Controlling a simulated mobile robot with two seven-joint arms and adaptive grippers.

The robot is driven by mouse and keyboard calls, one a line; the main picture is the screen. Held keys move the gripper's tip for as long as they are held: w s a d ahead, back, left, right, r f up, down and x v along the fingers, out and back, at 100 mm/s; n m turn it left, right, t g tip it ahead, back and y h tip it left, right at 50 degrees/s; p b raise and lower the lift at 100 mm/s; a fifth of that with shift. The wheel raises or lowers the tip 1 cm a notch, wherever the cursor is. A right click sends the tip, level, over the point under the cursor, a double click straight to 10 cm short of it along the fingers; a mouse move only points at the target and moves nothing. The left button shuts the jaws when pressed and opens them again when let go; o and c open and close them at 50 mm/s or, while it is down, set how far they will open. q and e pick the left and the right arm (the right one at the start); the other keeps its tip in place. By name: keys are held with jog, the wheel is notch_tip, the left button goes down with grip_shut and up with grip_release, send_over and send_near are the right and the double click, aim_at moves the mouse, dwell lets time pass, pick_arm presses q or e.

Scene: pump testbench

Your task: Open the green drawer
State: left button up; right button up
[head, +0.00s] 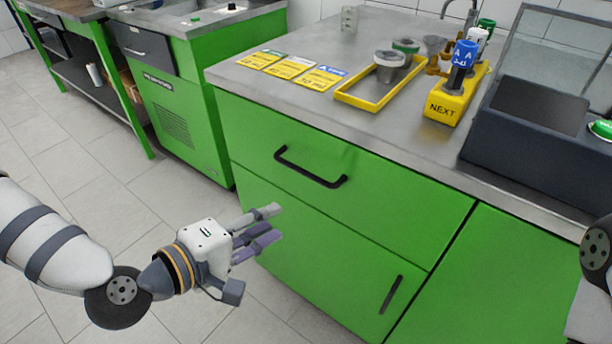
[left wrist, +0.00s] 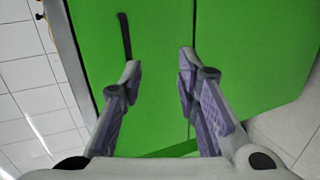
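The green drawer (head: 250,134) is the upper front panel of the counter cabinet in the head view, and it looks closed flush. Its black bar handle (head: 310,168) runs across the front. My left gripper (head: 272,222) is to the lower left of the handle, in front of the cabinet, empty and apart from it. In the left wrist view my left gripper (left wrist: 159,64) has its two fingers spread, facing the green front, with a dark handle bar (left wrist: 125,37) just beyond the left fingertip. My right gripper is out of view.
Below the drawer is a green door with a vertical black handle (head: 390,294). The worktop (head: 300,34) carries yellow cards (head: 290,67), a yellow tray (head: 345,99), a yellow "NEXT" holder (head: 440,108) and a dark machine (head: 530,130). Tiled floor (head: 90,190) is free at left.

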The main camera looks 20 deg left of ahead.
aim_at(297, 171)
pick_arm(q)
jog(key=shift+n+t+y, duration=0.3)
jog(key=shift+n+t, duration=0.3)
jog(key=shift+t, duration=0.3)
jog(key=w, duration=0.4)
jog(key=w+d, duration=0.1)
jog(key=w, duration=0.3)
jog(key=w+b, duration=0.1)
jog(key=w, duration=0.4)
jog(key=shift+d+r, duration=0.4)
grip_shut()
